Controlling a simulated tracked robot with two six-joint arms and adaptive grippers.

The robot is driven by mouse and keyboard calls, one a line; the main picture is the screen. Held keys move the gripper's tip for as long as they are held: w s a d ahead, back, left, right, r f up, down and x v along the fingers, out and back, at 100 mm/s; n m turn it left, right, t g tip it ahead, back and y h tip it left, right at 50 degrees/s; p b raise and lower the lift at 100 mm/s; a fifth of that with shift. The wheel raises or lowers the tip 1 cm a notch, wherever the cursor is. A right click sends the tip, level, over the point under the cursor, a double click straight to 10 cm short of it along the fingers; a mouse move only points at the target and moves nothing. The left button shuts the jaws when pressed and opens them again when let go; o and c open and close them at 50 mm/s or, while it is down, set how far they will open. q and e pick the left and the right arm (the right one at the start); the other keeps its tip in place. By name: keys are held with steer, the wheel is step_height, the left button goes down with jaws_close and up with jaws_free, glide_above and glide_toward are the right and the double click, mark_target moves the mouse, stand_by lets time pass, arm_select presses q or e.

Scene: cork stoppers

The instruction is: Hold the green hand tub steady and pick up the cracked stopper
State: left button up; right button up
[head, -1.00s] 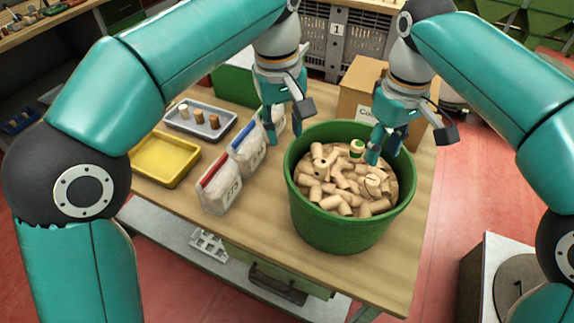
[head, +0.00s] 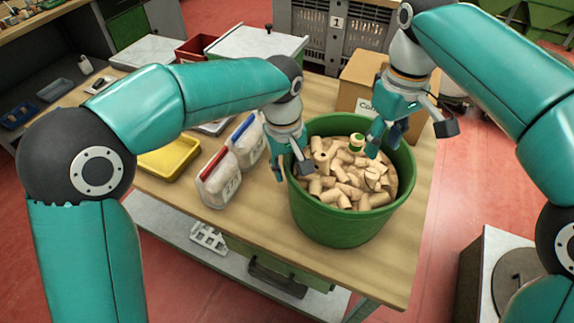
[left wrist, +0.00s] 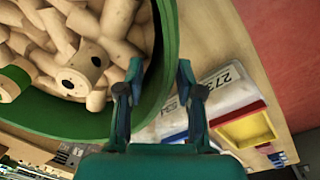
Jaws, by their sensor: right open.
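The green tub (head: 340,229) stands on the bench, full of cork stoppers. A pale stopper (head: 372,177) at the right of the heap has a dark line on its end, perhaps the crack. A stopper with a green band (head: 357,141) lies at the back. My left gripper (head: 289,170) is open at the tub's left rim. In the left wrist view its fingers (left wrist: 159,78) stand apart, one on each side of the green rim (left wrist: 168,45), not closed on it. My right gripper (head: 385,146) is open and empty above the back right of the heap.
A cardboard box (head: 360,84) stands behind the tub. Bags with red and blue strips (head: 217,180) and a yellow tray (head: 170,158) lie to its left. The front of the bench is clear. A white-topped stand (head: 490,268) is at the right.

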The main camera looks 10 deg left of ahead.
mark_target(372, 172)
arm_select(q)
steer(key=shift+c, duration=0.3)
jaws_close()
arm_select(e)
steer(key=o, duration=0.4)
step_height(372, 172, down, 10)
steer(key=m, duration=0.5)
stand_by(0.8)
